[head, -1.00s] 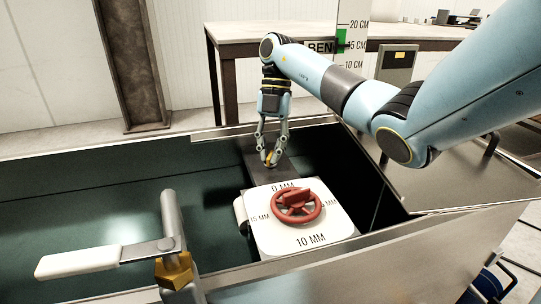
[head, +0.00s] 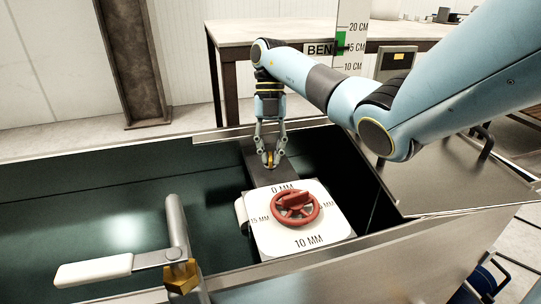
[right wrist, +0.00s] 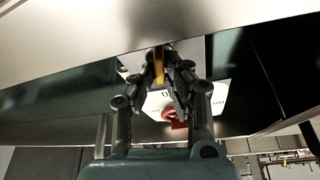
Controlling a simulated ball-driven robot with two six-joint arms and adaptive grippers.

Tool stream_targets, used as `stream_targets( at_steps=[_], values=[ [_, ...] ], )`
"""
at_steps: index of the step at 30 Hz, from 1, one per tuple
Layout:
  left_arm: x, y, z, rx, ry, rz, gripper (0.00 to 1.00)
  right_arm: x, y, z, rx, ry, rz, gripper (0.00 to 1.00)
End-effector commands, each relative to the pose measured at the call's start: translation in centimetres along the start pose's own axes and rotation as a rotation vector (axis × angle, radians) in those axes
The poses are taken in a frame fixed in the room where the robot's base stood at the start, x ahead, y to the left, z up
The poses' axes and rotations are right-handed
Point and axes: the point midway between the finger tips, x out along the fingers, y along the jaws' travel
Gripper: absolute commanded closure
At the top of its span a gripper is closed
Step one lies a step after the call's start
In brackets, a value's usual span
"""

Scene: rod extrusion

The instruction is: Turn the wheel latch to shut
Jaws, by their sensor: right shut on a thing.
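The red handwheel (head: 296,208) lies on a white dial plate (head: 268,238) marked in MM, inside the dark box. A small brass-yellow latch piece (head: 270,161) stands on a dark block just behind the plate. My right gripper (head: 269,163) reaches down from above and is shut on this piece, behind and apart from the red wheel. In the right wrist view the yellow piece (right wrist: 158,65) shows between the fingers (right wrist: 160,75), with part of the red wheel (right wrist: 173,117) beyond. My left gripper is not in view.
A lever with a white handle (head: 93,270) and brass nut (head: 181,277) stands at the front left. The metal rim (head: 365,242) surrounds the box. A bench (head: 275,32) and a scale in CM (head: 349,40) stand behind. The left part of the box is open.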

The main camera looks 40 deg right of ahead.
Motion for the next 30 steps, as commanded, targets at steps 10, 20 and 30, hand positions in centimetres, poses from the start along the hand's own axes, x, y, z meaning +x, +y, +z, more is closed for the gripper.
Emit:
stream_targets(
  at_steps=[10, 20, 30],
  values=[
    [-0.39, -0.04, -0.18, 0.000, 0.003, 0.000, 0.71, 0.30, 0.02, -0.09, -0.070, 0.006, -0.025, 1.00],
    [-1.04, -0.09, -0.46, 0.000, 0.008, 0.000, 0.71, 0.26, 0.01, -0.11, -0.193, 0.005, -0.070, 0.84],
    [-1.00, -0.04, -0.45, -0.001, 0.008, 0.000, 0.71, 0.15, -0.01, -0.05, -0.189, 0.003, -0.069, 0.62]
  ],
)
